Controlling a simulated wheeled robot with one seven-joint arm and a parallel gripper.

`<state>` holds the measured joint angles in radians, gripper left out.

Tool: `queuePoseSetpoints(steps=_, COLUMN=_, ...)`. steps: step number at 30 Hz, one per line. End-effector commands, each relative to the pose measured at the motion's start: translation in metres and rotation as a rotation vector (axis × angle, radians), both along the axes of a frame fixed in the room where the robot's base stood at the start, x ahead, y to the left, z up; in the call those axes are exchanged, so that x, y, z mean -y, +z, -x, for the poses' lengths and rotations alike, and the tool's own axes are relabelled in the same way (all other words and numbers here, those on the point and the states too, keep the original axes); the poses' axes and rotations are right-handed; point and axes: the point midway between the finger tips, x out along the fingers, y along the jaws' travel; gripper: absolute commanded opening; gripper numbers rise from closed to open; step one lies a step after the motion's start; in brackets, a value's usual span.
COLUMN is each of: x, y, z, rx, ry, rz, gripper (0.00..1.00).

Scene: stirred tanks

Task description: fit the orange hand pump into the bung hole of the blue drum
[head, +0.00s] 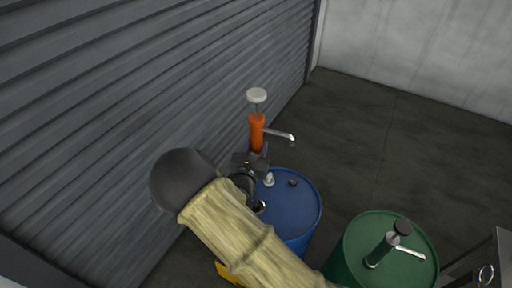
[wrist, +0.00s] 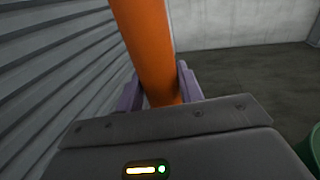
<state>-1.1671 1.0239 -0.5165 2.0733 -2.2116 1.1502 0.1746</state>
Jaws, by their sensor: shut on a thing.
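The orange hand pump (head: 257,132) stands about upright, with a white knob on top and a silver spout pointing right. My gripper (head: 259,153) is shut on its orange body, above the far left edge of the blue drum (head: 292,212). In the wrist view the pump's orange barrel (wrist: 150,45) runs between the two purple-grey fingers. On the drum top I see a small dark round spot (head: 293,182) and a pale fitting (head: 269,180). I cannot tell which is the bung hole. My arm hides the drum's left side, and the pump's lower end is unclear.
A green drum (head: 360,235) with a green, black-knobbed pump (head: 384,248) in it stands right of the blue drum. A grey ribbed shutter (head: 130,90) is close on the left. A metal cabinet edge (head: 490,262) is at lower right. The floor behind the drums is clear.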

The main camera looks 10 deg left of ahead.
Motion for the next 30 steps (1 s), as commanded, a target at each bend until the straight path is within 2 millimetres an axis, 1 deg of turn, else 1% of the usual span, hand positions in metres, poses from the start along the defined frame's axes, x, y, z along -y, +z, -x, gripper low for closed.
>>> queuePoseSetpoints(steps=2, x=0.000, y=0.000, z=0.000, rx=0.004, ry=0.000, rz=-0.001, gripper=0.19)
queuePoseSetpoints(steps=30, x=0.000, y=-0.042, z=-0.001, rx=0.004, ry=0.000, rz=-0.001, gripper=0.19)
